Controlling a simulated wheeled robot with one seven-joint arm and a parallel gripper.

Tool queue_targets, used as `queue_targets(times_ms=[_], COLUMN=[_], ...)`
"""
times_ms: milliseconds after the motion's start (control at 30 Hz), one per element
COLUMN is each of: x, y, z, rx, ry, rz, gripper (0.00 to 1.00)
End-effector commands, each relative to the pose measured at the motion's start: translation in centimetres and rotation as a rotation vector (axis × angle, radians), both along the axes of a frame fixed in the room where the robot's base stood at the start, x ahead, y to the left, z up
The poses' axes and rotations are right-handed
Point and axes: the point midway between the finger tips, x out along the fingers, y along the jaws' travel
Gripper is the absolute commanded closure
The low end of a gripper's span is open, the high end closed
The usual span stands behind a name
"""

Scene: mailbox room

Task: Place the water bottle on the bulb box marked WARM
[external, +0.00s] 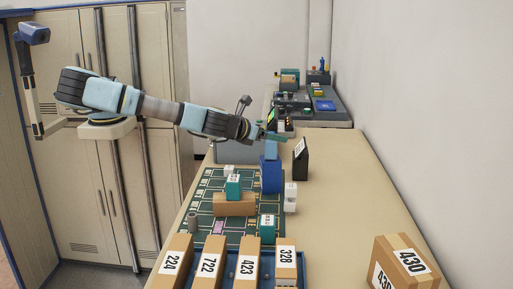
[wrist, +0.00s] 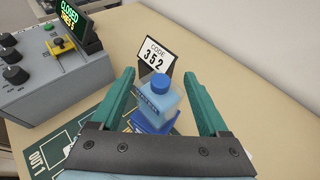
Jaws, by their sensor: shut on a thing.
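The water bottle (wrist: 158,98), light blue with a darker blue cap, stands upright between the fingers of my gripper (wrist: 160,92). In the external view the bottle (external: 271,150) shows just under my gripper (external: 270,136). My gripper is shut on the bottle, though the contact of the fingers is hard to see. A blue box (external: 271,176) is directly below the bottle; it also shows in the wrist view (wrist: 155,124). I cannot tell whether the bottle touches it. No WARM marking is readable; the small labelled boxes, such as the teal one (external: 267,228), are too small to read.
A dark stand with a white CODE 352 card (external: 301,155) is just behind the bottle. A grey control console (wrist: 45,65) is at the left in the wrist view. A green mat (external: 205,190) holds several boxes. Numbered cartons (external: 250,258) line the front. The table's right side is mostly clear.

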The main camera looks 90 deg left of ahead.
Motion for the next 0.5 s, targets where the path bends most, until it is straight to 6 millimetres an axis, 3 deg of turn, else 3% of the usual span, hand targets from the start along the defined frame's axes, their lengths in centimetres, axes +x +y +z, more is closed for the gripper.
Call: queue_targets(times_ms=[67, 100, 300, 500], x=[0.0, 0.0, -0.01, 0.0], y=[0.0, 0.0, -0.01, -0.02], z=[-0.17, -0.22, -0.18, -0.14], rx=[0.0, 0.0, 0.0, 0.0], ry=[0.0, 0.0, 0.0, 0.0], rz=[0.0, 0.0, 0.0, 0.0], gripper=[0.83, 0.2, 0.0, 0.0])
